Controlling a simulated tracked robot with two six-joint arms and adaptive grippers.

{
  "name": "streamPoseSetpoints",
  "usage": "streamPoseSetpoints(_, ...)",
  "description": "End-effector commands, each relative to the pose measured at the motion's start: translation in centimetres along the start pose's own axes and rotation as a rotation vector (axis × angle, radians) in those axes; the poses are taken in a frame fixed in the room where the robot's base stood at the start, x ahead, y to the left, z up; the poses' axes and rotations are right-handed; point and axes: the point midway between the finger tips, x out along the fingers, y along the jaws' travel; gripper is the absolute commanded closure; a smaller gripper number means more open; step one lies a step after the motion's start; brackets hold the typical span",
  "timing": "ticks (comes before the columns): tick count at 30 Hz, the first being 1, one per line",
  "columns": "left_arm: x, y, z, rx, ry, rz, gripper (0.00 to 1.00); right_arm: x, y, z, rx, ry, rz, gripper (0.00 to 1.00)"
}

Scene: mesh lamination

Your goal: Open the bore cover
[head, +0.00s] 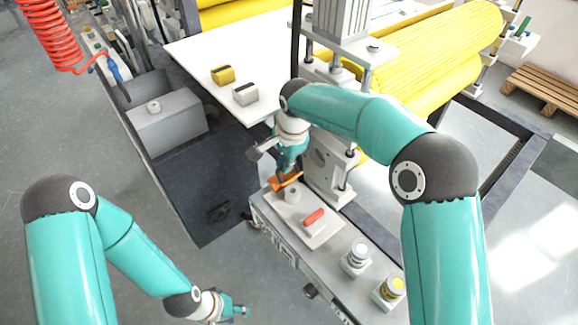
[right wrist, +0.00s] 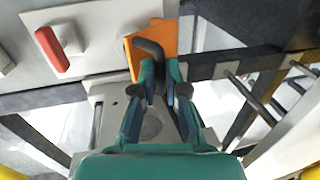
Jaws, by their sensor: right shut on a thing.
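The bore cover, an orange plate, shows in the head view (head: 287,181) at the near end of the machine, just above a small grey cylinder (head: 292,196). It also shows in the right wrist view (right wrist: 168,33), with a dark bent handle (right wrist: 149,47) on it. My right gripper (right wrist: 160,72) is shut on that handle; the fingers hide part of it. In the head view the right gripper (head: 285,170) is partly hidden by its own wrist. The plate looks tilted in the head view; its exact angle is unclear. My left gripper (head: 241,311) is low in the head view, far from the cover, its fingers too small to read.
A red lever (head: 314,217) sits on the grey panel beside the cover. Two round knobs (head: 357,255) (head: 393,288) stand further along the bench. Behind are a white table (head: 205,48) with two small blocks and yellow rollers (head: 440,50). The floor at left is clear.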

Motion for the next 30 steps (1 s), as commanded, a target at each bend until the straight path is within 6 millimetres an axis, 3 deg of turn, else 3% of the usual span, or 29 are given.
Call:
streamPoseSetpoints(6,-0.8,0.3,0.0,0.000,0.000,0.000,0.60,-0.1,-1.2,0.0,-0.004,0.001,-0.002,1.00)
streamPoseSetpoints(21,-0.8,0.3,0.0,0.000,0.000,0.000,0.60,0.1,-1.5,0.0,-0.005,0.001,-0.003,1.00)
streamPoseSetpoints(22,-0.8,0.3,0.0,0.000,0.000,0.000,0.60,0.1,-1.5,0.0,-0.005,0.001,-0.003,0.85)
streamPoseSetpoints(26,-0.8,0.3,0.0,0.000,0.000,0.000,0.60,0.1,-1.5,0.0,-0.004,0.001,-0.002,0.63)
streamPoseSetpoints(30,-0.8,0.3,0.0,0.000,0.000,0.000,0.60,0.1,-1.4,0.0,-0.003,0.001,-0.001,0.63)
